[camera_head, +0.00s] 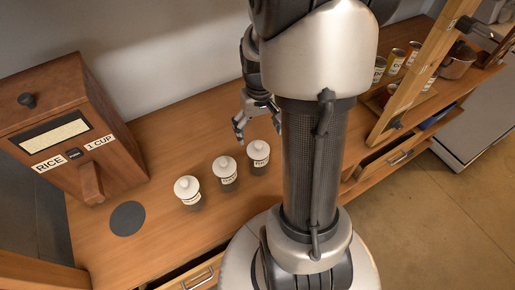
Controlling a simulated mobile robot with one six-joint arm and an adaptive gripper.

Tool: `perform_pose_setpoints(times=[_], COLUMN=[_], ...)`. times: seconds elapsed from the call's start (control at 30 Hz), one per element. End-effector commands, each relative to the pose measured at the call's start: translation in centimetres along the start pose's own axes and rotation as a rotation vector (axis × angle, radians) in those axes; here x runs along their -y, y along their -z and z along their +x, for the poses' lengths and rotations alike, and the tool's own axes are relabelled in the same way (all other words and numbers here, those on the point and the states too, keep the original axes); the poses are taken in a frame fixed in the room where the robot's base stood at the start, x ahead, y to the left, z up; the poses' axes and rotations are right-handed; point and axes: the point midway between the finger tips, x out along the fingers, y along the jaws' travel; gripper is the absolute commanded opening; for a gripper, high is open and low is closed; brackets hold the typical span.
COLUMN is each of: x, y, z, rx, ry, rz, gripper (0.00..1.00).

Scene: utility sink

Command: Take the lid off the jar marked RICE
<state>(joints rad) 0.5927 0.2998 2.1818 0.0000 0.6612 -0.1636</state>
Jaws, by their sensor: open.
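Three small jars stand in a slanting row on the wooden counter: the left jar (191,202), the middle jar (227,183) and the right jar (260,167). Each wears a white knobbed lid: the left lid (187,187), the middle lid (225,167) and the right lid (258,150). Each jar has a label, but the lettering is too small to read, so I cannot tell which is marked RICE. My gripper (258,127) is open and empty, fingers pointing down, just behind the right jar in the picture and apart from it.
A wooden dispenser (65,125) labelled RICE and 1 CUP stands at the left. A dark round mat (127,218) lies before it. A wooden rack post (420,75), several cans (396,62) and a pot (458,60) are at the right.

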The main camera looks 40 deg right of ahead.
Motion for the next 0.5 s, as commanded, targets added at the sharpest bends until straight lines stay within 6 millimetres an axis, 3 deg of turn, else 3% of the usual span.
perform_pose_setpoints(times=[0.27, 0.5], x=[0.1, 0.3], y=[0.0, -0.1], z=[2.3, 5.9], rx=[0.001, 0.002], ry=[0.0, 0.0], rz=[0.0, 0.0], gripper=[0.84, 0.84])
